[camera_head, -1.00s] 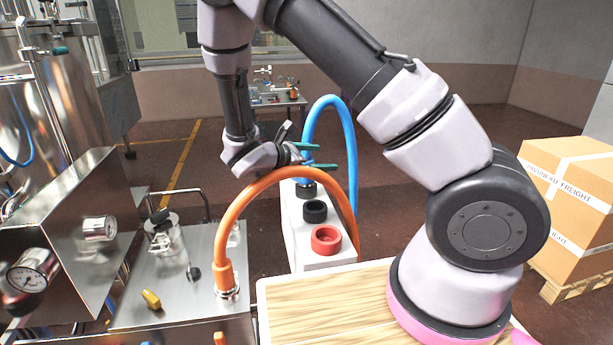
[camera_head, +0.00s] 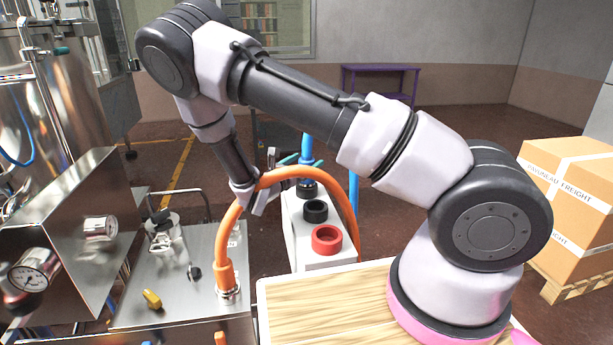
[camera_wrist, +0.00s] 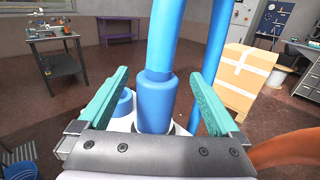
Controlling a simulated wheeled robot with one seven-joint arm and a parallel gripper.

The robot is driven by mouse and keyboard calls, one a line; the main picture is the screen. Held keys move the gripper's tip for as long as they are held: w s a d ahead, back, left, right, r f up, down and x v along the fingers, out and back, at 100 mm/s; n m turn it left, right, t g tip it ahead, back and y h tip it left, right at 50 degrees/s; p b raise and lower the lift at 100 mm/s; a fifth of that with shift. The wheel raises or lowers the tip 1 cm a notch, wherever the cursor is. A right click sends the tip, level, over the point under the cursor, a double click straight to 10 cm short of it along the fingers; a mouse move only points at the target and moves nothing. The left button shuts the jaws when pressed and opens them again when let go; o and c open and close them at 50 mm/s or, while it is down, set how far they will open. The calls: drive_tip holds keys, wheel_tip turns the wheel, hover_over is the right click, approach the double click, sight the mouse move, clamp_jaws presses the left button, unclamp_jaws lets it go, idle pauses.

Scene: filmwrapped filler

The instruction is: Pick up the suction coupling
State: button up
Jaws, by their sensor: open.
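A blue coupling (camera_wrist: 155,100) on the end of a thick blue hose (camera_wrist: 164,40) stands upright in the wrist view; I take it for the suction coupling, though no label shows. My gripper (camera_wrist: 158,78) is open, with one teal finger on each side of the coupling and visible gaps between. In the head view my gripper (camera_head: 303,160) is behind the arch of an orange hose (camera_head: 222,240), beside the blue hose (camera_head: 307,147). The coupling's seat is mostly hidden there.
The orange hose arches close to my wrist and ends on the steel bench (camera_head: 180,270). A white block (camera_head: 290,235) carries a black ring (camera_head: 315,211) and a red ring (camera_head: 326,240). A blue ring (camera_wrist: 124,104) stands just left of the coupling. A carton (camera_head: 570,195) is at right.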

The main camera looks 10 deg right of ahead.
drive_tip(key=x, duration=0.4)
drive_tip(key=shift+w+d, duration=0.1)
drive_tip(key=shift+w, duration=0.25)
clamp_jaws()
